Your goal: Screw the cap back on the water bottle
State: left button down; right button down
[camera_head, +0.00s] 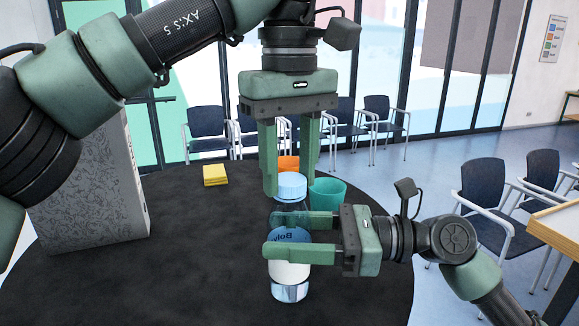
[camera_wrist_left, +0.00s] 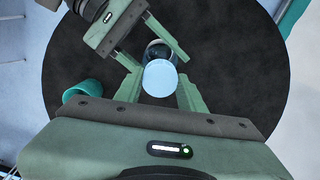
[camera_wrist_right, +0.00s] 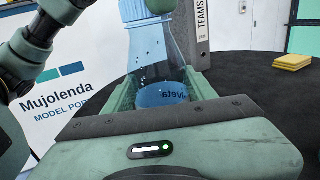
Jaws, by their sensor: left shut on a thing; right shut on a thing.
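The clear water bottle (camera_head: 290,288) with a white and blue label stands upright on the black round table (camera_head: 190,275). My right gripper (camera_head: 287,235) comes from the right and is shut around the bottle's upper body; the bottle also shows between its fingers in the right wrist view (camera_wrist_right: 158,70). The light blue cap (camera_head: 291,186) is at the bottle's top, in line with the neck. My left gripper (camera_head: 290,190) points straight down and is shut on the cap, which shows as a round disc in the left wrist view (camera_wrist_left: 160,78). Whether the threads are engaged is hidden.
A yellow pad (camera_head: 215,175) lies at the back left. A grey patterned binder (camera_head: 90,195) stands at the left. The table's front left is clear.

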pick_arm(q)
jog(key=c, duration=0.8)
grip_release()
jog(key=shift+o, duration=0.2)
jog(key=shift+r, duration=3.8)
jog(key=shift+w, duration=0.1)
pick_arm(e)
jog(key=shift+c, duration=2.1)
grip_release()
pick_arm(q)
jog(key=shift+f, duration=0.1)
pick_arm(e)
jog(key=shift+d, duration=0.1)
